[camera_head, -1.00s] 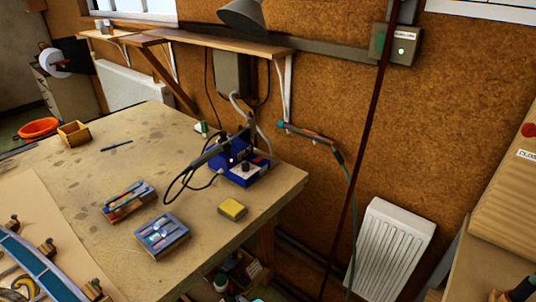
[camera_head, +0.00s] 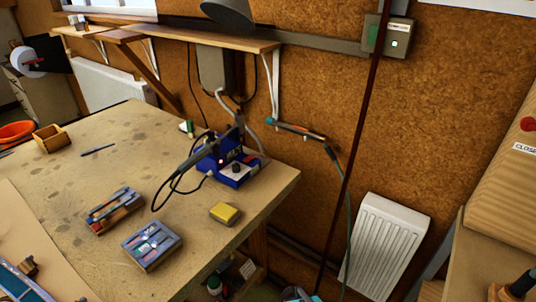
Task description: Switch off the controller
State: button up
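A blue bench unit (camera_head: 236,177) with a dark knob and a small lit red light stands near the right edge of the workbench; it looks like a soldering-iron controller. A dark iron with a black cable rests at its left side, and a cable runs from it toward the wall. A grey box (camera_head: 214,70) hangs on the wall under the shelf with cables below it. A grey wall switch box (camera_head: 387,42) with a green patch and a small bright greenish light is at upper right. My gripper is not in view.
The workbench (camera_head: 95,175) also holds a yellow sponge block (camera_head: 224,213), a grey tool box (camera_head: 151,245) and a tray of tools (camera_head: 115,210). A dark red upright pole (camera_head: 352,150) crosses the view. A white heater (camera_head: 385,245) stands right of the bench.

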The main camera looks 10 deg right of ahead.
aim_at(250, 157)
jog(key=z, duration=0.55)
jog(key=k, duration=1.45)
jog(key=u, duration=0.9)
jog(key=i, duration=1.55)
jog(key=z, duration=0.5)
